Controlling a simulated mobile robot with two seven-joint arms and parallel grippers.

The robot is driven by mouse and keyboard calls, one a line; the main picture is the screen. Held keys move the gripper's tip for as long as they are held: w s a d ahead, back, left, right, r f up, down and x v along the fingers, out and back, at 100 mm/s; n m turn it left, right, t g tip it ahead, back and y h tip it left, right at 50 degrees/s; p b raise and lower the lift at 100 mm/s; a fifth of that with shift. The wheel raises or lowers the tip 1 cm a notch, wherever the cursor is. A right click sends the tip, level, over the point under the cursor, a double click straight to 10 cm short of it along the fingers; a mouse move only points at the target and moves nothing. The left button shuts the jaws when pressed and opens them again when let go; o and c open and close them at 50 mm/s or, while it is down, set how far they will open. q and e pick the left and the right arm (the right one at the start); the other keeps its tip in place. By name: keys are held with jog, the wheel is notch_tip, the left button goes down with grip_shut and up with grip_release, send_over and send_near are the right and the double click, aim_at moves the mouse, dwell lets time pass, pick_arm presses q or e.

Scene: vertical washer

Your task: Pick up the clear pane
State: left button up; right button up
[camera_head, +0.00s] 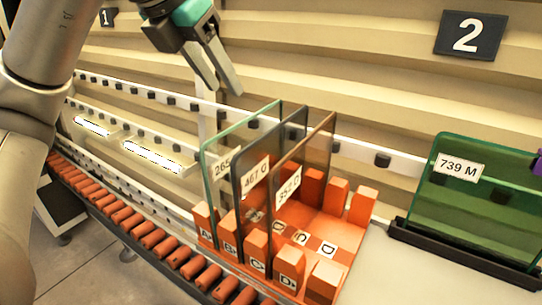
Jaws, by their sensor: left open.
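The clear pane (219,188), with a pale green edge and a white label partly hidden, stands upright at the left end of an orange slotted rack (327,222), by the block marked A. A dark grey pane (252,205) and a brown-tinted pane (305,160) stand just right of it and overlap it in view. My left gripper (227,88) is open and empty, above and behind the clear pane's top edge, with its fingers pointing down and apart from the pane. My right gripper is not in view.
A green pane (470,190) labelled 739 M stands in a black holder (460,252) at the right. Orange rollers (150,240) run along the front left. A white rail (345,150) passes behind the rack. A pale surface lies between rack and holder.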

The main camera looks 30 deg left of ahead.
aim_at(254, 131)
pick_arm(q)
jog(key=shift+w+f, duration=0.1)
jog(key=shift+w, duration=0.1)
jog(key=shift+w+f, duration=0.1)
jog(key=shift+f, duration=0.2)
jog(key=b+x, duration=0.1)
jog(key=x, duration=0.6)
jog(key=shift+w+f, duration=0.15)
jog(key=shift+f, duration=0.2)
jog(key=shift+x, duration=0.8)
jog(key=shift+w+p+x, duration=0.25)
jog(key=shift+p+x, duration=0.05)
jog(key=shift+x, duration=2.1)
jog(key=shift+r, duration=0.25)
grip_shut()
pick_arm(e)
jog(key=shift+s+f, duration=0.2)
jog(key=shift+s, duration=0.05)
